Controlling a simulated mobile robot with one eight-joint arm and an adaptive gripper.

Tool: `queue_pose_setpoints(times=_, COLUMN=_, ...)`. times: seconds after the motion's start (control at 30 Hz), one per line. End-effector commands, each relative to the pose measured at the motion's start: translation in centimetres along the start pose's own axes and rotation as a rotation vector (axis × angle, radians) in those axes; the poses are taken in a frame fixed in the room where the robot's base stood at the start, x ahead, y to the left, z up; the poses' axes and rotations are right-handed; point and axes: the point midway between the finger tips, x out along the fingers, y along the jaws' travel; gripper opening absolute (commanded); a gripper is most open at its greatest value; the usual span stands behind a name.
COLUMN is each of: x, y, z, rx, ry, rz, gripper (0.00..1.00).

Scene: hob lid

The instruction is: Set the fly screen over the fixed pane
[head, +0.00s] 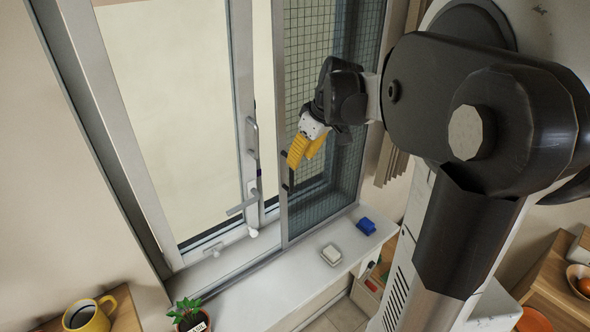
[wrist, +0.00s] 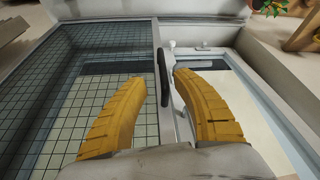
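The fly screen (head: 305,60), a dark mesh in a grey frame, stands upright across the right part of the window. Its mesh fills the left of the wrist view (wrist: 85,75). A dark upright pull (head: 285,170) sits on the screen's left frame edge; it also shows in the wrist view (wrist: 162,78). My gripper (head: 302,150) has yellow ribbed fingers and is at that edge. The fingers (wrist: 159,78) are apart, with the pull showing between their tips and no clear contact. The left pane (head: 175,110) is uncovered. I cannot tell which pane is fixed.
A lever handle (head: 243,203) juts from the window's middle frame. On the sill (head: 285,280) are a blue block (head: 366,226), a pale block (head: 331,254) and a potted plant (head: 189,312). A yellow mug (head: 88,317) stands lower left.

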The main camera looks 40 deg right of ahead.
Motion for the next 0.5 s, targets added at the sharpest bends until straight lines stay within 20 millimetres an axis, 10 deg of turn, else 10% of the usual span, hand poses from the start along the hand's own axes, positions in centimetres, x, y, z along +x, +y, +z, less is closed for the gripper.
queue_pose_setpoints(times=0.5, x=-4.5, y=0.1, z=0.0, rx=0.0, ry=0.001, rz=0.001, gripper=0.34)
